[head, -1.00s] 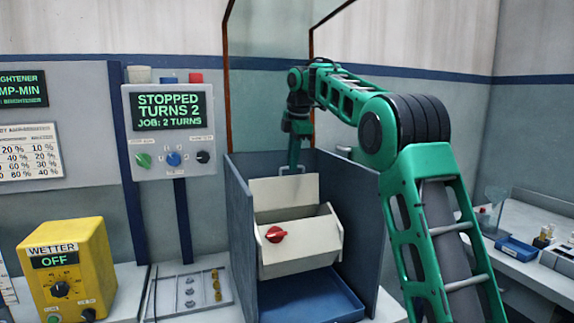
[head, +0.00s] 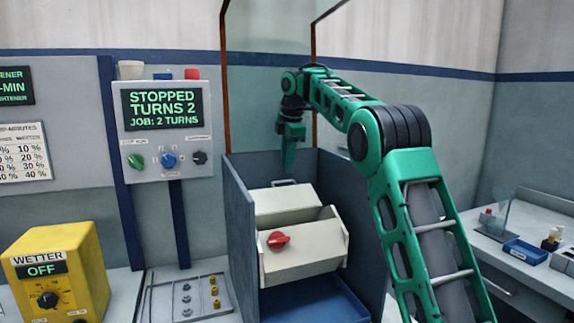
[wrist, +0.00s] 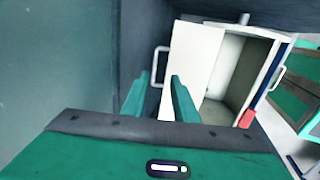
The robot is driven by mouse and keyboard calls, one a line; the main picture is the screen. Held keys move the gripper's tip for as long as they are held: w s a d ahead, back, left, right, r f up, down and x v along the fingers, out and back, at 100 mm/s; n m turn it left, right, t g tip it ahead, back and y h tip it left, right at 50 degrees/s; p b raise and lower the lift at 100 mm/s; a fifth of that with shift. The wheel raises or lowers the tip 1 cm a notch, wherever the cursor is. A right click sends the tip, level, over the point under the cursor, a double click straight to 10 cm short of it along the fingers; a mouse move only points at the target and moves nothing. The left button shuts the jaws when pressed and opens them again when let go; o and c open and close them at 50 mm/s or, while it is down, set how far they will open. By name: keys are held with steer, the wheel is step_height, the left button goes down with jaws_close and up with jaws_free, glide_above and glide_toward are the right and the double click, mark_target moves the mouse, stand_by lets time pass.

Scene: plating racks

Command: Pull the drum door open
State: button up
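The cream drum (head: 302,251) sits in an open-topped grey enclosure. Its door (head: 290,206) stands swung open at the back of the drum. In the wrist view the door (wrist: 192,62) is apart from the opening, and the hollow inside (wrist: 228,75) shows. The door's metal handle (head: 284,182) is on its far upper edge; in the wrist view the handle (wrist: 160,66) appears between and beyond my fingertips. My gripper (head: 289,168) points down just above the handle. Its two fingers (wrist: 159,76) are apart with nothing between them. A red knob (head: 278,240) is on the drum's front.
The enclosure walls (head: 240,230) rise close on both sides of the drum, with a blue tray (head: 315,302) below. A control panel (head: 165,130) at left reads STOPPED, TURNS 2. A yellow wetter box (head: 80,262) stands at front left.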

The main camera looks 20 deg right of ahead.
steer(key=v, duration=1)
steer(key=shift+r, duration=0.45)
steer(key=shift+a, duration=0.1)
steer(key=s+a+f+m, duration=0.4)
steer(key=s+f+m, duration=0.3)
steer(key=s, duration=0.2)
steer(key=s+d+f+m, duration=0.2)
steer(key=s+f+m, duration=0.2)
steer(key=s+f, duration=0.5)
steer(key=s+d+f+m+t, duration=0.1)
steer(key=s+f+m, duration=0.3)
steer(key=s+f, duration=0.45)
steer(key=s+d+f+m, duration=0.25)
steer(key=s+f, duration=0.35)
steer(key=s, duration=0.5)
steer(key=s+d+m+g, duration=0.2)
steer(key=s+d, duration=0.3)
steer(key=s, duration=0.3)
steer(key=s+d+f+m+g, duration=0.1)
steer(key=s+d+m+g, duration=0.1)
steer(key=s+d+m, duration=0.3)
steer(key=s, duration=0.4)
steer(key=shift+d+f, duration=0.2)
steer(key=shift+f, duration=0.1)
